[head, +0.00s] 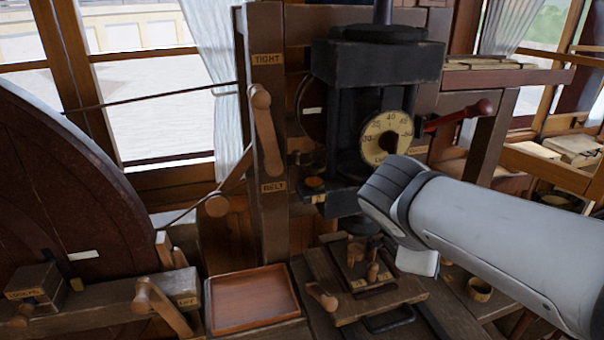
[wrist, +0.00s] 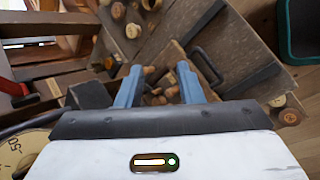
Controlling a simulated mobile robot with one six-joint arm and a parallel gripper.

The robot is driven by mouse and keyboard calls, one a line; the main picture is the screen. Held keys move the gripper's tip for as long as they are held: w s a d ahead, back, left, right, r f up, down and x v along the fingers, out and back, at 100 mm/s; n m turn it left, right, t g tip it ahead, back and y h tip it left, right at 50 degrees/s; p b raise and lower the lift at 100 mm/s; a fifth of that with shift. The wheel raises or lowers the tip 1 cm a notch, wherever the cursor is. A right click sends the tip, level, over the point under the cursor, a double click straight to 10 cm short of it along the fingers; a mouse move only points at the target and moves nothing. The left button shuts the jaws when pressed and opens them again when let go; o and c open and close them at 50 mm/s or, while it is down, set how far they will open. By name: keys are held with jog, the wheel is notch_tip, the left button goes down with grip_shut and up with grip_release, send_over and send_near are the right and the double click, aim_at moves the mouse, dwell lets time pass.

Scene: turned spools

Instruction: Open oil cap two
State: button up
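My gripper (wrist: 160,66) is open, its two blue fingers apart. In the wrist view, small wooden pegs (wrist: 152,75) show between and beyond the fingers; I see no contact. In the head view my arm comes in from the right and mostly hides the gripper. A small round brown cap (head: 314,183) sits on a dark bracket on the press, above a small tag; the tag is too small to read, so I cannot tell if this is oil cap two. Upright wooden pegs (head: 354,250) stand on a wooden plate (head: 395,296) below the press, left of my gripper.
The dark press (head: 378,62) with a round dial (head: 388,136) stands behind my arm. A post with a wooden lever (head: 264,125) is left of it. A shallow tray (head: 252,297) lies front left. A large wheel (head: 60,190) fills the left.

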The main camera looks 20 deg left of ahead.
jog(key=w+a+r+n+t+b, duration=0.1)
jog(key=w+a+n+t+b, duration=0.25)
jog(key=a+n, duration=0.5)
jog(key=n+t+b, duration=0.3)
jog(key=n+t, duration=0.3)
send_near(294, 153)
jog(key=shift+y, duration=0.4)
jog(key=w+d+f, duration=0.4)
jog(key=shift+d+f, duration=0.35)
jog(key=shift+d, duration=0.05)
jog(key=s+a+r+n+t, duration=0.1)
jog(key=a+r+n+t, duration=0.1)
jog(key=a+r+n, duration=0.2)
jog(key=shift+m+g, duration=0.25)
jog(key=x, duration=0.2)
jog(key=p+x, duration=0.1)
jog(key=x, duration=0.4)
jog(key=shift+w+d+f+p, duration=0.2)
jog(key=shift+w+d+p, duration=0.15)
grip_shut()
